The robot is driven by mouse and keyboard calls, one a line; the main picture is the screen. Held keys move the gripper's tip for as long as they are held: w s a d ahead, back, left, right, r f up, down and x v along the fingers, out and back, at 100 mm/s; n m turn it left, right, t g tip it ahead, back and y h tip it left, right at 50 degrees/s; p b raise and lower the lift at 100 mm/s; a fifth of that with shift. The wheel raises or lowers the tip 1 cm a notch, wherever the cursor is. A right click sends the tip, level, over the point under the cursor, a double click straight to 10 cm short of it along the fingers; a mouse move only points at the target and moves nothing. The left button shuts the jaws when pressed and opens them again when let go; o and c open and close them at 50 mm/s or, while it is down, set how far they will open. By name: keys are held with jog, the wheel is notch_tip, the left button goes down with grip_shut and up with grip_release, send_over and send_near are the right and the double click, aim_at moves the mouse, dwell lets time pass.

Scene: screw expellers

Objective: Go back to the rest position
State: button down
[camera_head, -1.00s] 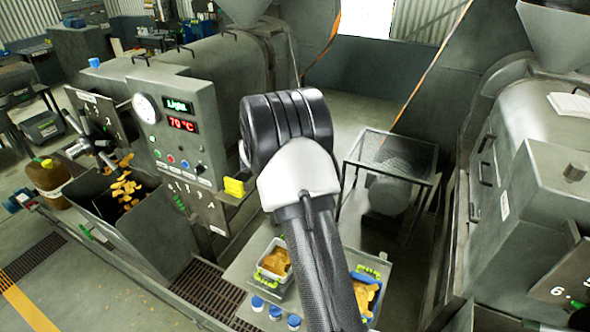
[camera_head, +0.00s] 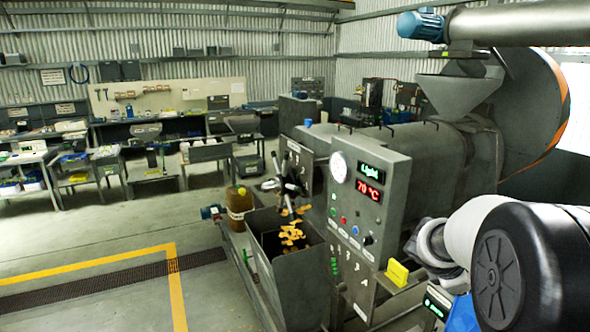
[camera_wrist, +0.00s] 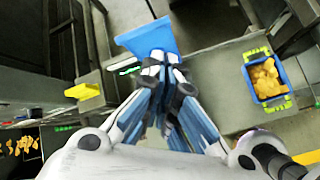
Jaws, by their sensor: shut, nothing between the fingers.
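My gripper (camera_wrist: 160,62) shows in the wrist view with its blue and white fingers drawn together at the tips. It is shut and empty. The fingertips appear in front of a blue bin (camera_wrist: 146,37); I cannot tell the gap between them. In the head view my arm comes in at the lower right, beside the control panel, and my gripper cannot be made out there.
A blue crate (camera_wrist: 250,80) of orange-brown pieces sits on a grey surface. A grey hopper (camera_head: 305,285) holds similar pieces. Open floor (camera_head: 120,235) lies left, with workbenches behind.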

jog(key=s+a+f+m+y+b, duration=0.2)
jog(key=s+a+f+m+b, duration=0.3)
jog(key=s+a, duration=0.4)
jog(key=s+a+f+m+y+b, duration=0.3)
jog(key=s+a+f+m+b, duration=0.2)
jog(key=s+a+f+b, duration=0.3)
jog(key=s+a+f+m+t+y+b, duration=0.1)
jog(key=s+a+f+m+y+b, duration=0.2)
jog(key=s+a+b, duration=0.6)
notch_tip(320, 180, down, 4)
jog(key=s+a+m, duration=0.2)
jog(key=shift+r+m, duration=0.25)
jog(key=shift+m, duration=0.05)
jog(key=shift+a, duration=0.1)
